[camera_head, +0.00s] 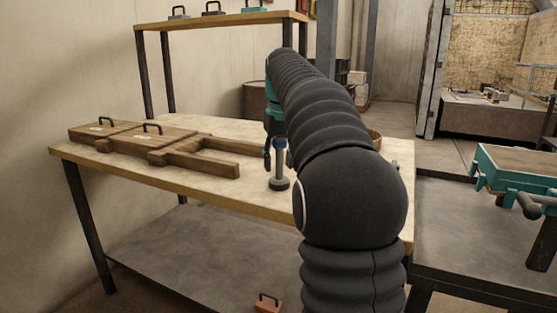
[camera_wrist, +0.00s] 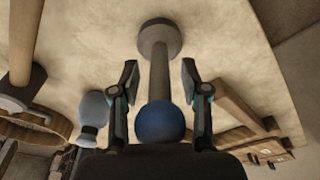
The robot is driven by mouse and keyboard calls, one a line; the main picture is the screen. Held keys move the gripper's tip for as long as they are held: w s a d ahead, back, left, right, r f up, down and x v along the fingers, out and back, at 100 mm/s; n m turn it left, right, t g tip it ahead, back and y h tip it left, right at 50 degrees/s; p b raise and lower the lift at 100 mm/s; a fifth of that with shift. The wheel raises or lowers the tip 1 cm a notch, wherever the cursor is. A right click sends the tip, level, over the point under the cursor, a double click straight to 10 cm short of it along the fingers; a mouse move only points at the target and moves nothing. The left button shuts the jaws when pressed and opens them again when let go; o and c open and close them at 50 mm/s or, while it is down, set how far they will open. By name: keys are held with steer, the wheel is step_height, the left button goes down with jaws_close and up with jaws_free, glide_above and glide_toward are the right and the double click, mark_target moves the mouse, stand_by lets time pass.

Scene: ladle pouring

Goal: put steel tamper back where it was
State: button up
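The steel tamper (camera_head: 279,183) stands upright on the light-topped table (camera_head: 225,188), near its front edge. In the wrist view, its round grey foot (camera_wrist: 160,36), straight shaft and blue knob (camera_wrist: 160,121) show between my fingers. My gripper (camera_wrist: 160,80) is open, with one finger on each side of the shaft and a visible gap on both sides. In the head view, my gripper (camera_head: 278,161) is around the tamper's upper part, and my arm hides much of the table to the right.
Wooden moulds with black handles (camera_head: 150,142) lie on the table to the left. In the wrist view, a wooden-handled tool (camera_wrist: 24,70), a blue-grey knobbed tool (camera_wrist: 92,110) and a round wooden rim (camera_wrist: 35,133) are at left. A raised shelf (camera_head: 220,20) stands behind.

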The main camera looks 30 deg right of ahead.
mark_target(281, 139)
steer(key=r, duration=0.2)
steer(key=r+p, duration=0.1)
steer(key=r, duration=0.2)
steer(key=s+r+p, duration=0.1)
steer(key=r, duration=0.5)
steer(key=shift+s+a+r, duration=0.1)
steer(key=shift+s+r, duration=0.05)
steer(key=shift+s, duration=0.15)
steer(key=shift+s+r, duration=0.1)
steer(key=shift+r, duration=0.35)
